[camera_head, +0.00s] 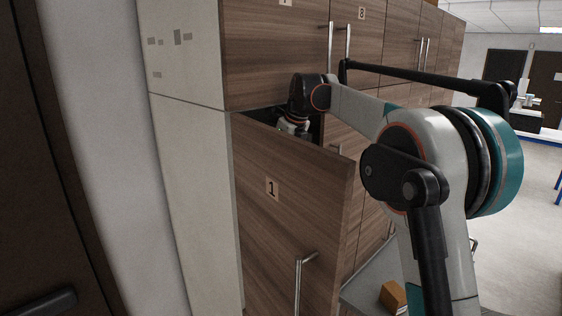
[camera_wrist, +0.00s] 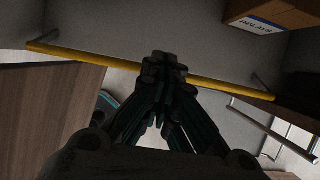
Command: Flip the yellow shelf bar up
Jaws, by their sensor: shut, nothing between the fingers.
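The yellow shelf bar (camera_wrist: 95,56) runs across the wrist view, from upper left to lower right, at the front of a grey shelf (camera_wrist: 130,22). My gripper (camera_wrist: 167,62) is shut and empty. Its fingertips overlap the middle of the bar in the picture; I cannot tell whether they touch it. In the head view my wrist (camera_head: 294,126) reaches into the cabinet behind the partly open door marked 1 (camera_head: 285,215). The bar and my fingertips are hidden there.
A cardboard box labelled RELAYS (camera_wrist: 268,20) stands on the shelf at upper right. The open wooden door also shows in the wrist view (camera_wrist: 50,105), left of my gripper. More closed cabinet doors (camera_head: 400,45) stand beyond. A small brown box (camera_head: 393,296) is at lower right.

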